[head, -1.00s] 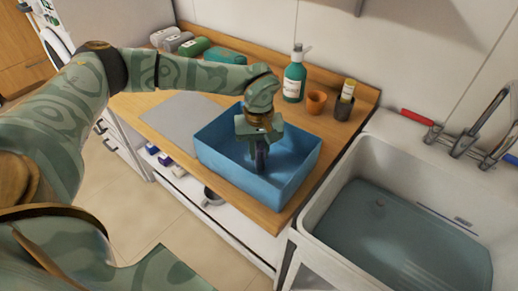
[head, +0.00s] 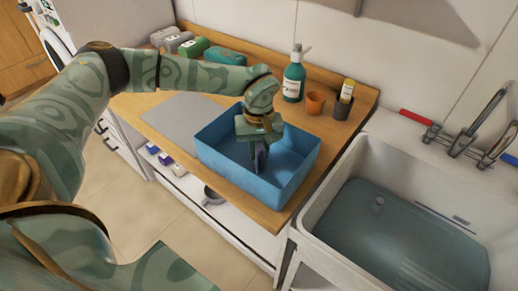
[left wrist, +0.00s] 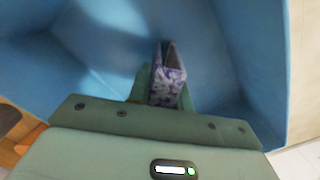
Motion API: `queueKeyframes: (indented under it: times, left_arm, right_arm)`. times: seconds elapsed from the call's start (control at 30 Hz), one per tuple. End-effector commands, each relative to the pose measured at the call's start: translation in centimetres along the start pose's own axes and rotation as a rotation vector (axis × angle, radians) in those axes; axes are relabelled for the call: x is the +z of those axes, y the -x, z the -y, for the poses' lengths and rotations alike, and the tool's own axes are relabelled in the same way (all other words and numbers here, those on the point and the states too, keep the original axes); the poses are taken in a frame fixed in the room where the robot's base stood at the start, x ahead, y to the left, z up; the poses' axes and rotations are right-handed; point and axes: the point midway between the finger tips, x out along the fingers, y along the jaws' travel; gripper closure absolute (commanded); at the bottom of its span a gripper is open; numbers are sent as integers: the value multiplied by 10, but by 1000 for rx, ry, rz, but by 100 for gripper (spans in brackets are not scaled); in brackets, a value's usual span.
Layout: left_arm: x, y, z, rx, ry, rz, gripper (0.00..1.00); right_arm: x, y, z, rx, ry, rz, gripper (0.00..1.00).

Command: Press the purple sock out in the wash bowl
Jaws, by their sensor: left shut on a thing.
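The wash bowl (head: 240,178) is a blue square tub on the wooden counter, left of the sink. My left gripper (head: 260,160) points down inside it. In the left wrist view, my left gripper (left wrist: 165,84) is shut on the purple sock (left wrist: 168,92), which shows a white and purple pattern. The sock is inside the blue walls of the bowl (left wrist: 215,60). Whether it touches the floor of the bowl is hard to tell. In the head view the sock is mostly hidden by the gripper. My right gripper is not in view.
Rolled towels (head: 194,47) lie at the back left. A grey mat (head: 182,112) lies left of the bowl. The sink (head: 405,235) holds water.

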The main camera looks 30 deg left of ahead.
Motion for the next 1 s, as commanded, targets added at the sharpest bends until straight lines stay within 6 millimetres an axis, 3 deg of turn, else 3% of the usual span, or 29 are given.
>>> queueKeyframes:
  times: [1.0]
  left_arm:
    - [1, -3, 2, -6, -1, 3, 98]
  right_arm:
    - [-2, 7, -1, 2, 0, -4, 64]
